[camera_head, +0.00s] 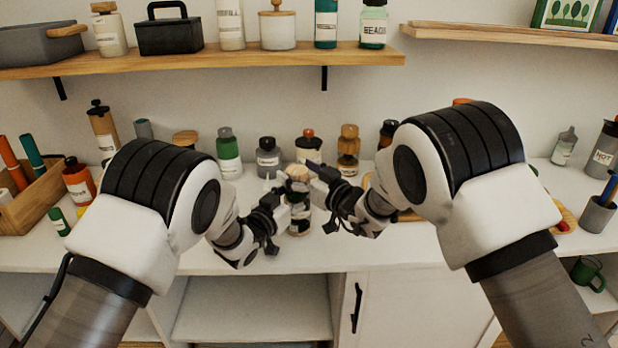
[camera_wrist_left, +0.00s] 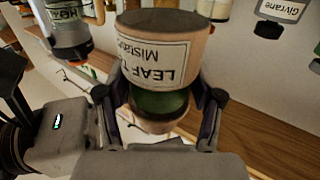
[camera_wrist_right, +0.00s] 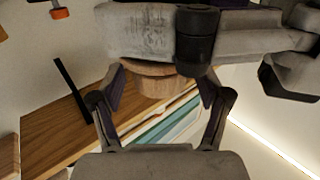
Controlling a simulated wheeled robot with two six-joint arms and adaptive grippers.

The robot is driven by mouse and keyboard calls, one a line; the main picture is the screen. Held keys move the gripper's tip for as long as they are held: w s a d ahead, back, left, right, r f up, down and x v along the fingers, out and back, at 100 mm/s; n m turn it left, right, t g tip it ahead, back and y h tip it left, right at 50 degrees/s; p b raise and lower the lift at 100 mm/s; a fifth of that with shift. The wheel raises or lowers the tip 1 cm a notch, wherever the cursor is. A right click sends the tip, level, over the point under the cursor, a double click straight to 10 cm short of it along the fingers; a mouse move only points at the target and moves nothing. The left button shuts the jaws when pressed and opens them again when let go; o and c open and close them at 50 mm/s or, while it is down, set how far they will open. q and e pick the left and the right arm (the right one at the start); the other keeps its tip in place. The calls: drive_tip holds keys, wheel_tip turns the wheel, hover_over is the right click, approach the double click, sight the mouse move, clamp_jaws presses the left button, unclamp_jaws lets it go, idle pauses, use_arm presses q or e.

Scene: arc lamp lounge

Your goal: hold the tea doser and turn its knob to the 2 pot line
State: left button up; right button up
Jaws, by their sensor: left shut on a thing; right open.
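The tea doser (camera_head: 299,222) is a small jar-like body held upright above the white counter at the middle of the head view. In the left wrist view the doser (camera_wrist_left: 160,62) appears upside down, with a "LEAF T…" label and a green part. My left gripper (camera_head: 284,205) is shut on its body from the left. Its round wooden knob (camera_wrist_right: 156,86) is on top and lies between the spread fingers of my right gripper (camera_wrist_right: 162,78). My right gripper (camera_head: 318,183) is open. The pot lines cannot be read.
A wooden shelf (camera_head: 215,56) hangs above. A wooden box (camera_head: 30,208) is at the left, a grey cup (camera_head: 597,214) at the right.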

drive_tip(key=v, duration=1.1)
drive_tip(key=shift+d, duration=0.2)
drive_tip(key=shift+s, duration=0.15)
